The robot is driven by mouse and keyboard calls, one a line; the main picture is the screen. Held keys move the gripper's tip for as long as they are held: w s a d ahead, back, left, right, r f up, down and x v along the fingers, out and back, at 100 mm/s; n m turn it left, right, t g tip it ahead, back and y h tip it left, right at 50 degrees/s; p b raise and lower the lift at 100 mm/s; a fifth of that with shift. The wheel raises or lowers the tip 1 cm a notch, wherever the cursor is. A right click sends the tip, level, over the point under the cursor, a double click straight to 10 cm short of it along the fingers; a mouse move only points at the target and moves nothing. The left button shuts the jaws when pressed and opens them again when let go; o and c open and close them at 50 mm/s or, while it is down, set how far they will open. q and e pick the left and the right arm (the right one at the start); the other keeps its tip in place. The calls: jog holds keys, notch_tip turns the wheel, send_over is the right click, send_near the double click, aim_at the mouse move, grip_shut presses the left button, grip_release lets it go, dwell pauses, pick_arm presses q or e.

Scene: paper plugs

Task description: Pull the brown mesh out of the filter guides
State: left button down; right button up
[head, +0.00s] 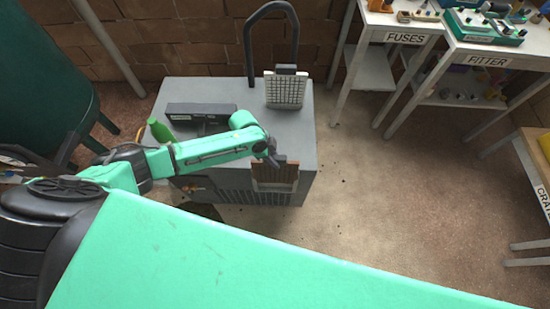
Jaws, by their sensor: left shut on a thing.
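The brown mesh (275,173) is a ribbed panel at the front right of the grey cabinet (225,92), just below its top edge. My left gripper (277,161) reaches in from the left and is shut on the upper edge of the mesh. The fingers cover part of that edge. A white gridded panel (285,91) with a dark top stands upright at the back right of the cabinet top. My right gripper is not in view.
A black bent pipe (249,50) rises at the cabinet's back. The fuses table (382,29) and fitter table (475,48) stand at upper right. Floor right of the cabinet is clear.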

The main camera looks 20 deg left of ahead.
pick_arm(q)
jog(key=shift+r+p, duration=2.35)
jog(key=shift+r, duration=1.65)
jog(key=shift+r, duration=1.5)
